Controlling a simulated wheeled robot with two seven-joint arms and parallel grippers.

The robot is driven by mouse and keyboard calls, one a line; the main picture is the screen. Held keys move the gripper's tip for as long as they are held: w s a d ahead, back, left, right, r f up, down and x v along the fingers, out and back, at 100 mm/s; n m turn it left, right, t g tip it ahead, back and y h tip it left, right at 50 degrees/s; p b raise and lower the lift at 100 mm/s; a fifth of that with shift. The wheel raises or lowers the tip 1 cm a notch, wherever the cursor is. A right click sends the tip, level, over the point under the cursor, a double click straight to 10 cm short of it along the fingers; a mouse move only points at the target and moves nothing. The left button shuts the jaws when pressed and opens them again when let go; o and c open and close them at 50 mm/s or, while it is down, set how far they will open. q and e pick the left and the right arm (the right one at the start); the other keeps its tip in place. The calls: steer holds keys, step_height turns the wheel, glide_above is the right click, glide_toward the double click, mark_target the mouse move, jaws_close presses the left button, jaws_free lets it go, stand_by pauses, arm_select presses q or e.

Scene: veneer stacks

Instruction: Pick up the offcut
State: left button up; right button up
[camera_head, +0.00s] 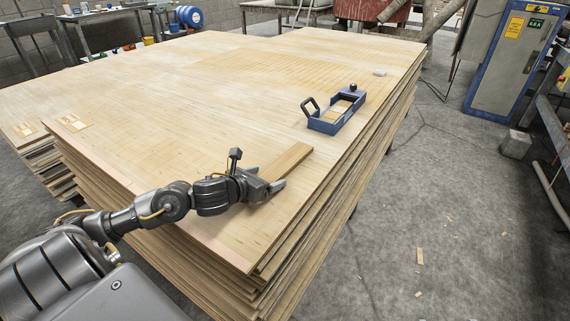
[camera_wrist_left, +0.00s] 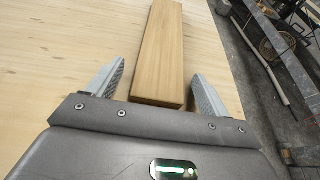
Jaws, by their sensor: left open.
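The offcut (camera_head: 287,161) is a light brown wooden strip lying flat on top of the veneer stack (camera_head: 215,90), near its right edge. In the left wrist view the offcut (camera_wrist_left: 160,55) runs away from me, its near end between the fingers. My left gripper (camera_head: 271,178) is open at the near end of the offcut. In the left wrist view the left gripper (camera_wrist_left: 157,90) has one finger on each side of the strip, with a gap on both sides. My right gripper is not in view.
A blue tool carrier (camera_head: 322,126) with a black handle stands farther back on the stack. A small pale block (camera_head: 379,73) lies near the right edge. A blue and grey cabinet (camera_head: 507,65) stands on the floor at right. The middle of the stack top is clear.

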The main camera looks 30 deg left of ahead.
arm_select(q)
steer(key=shift+w+f, duration=0.1)
steer(key=c, duration=1.1)
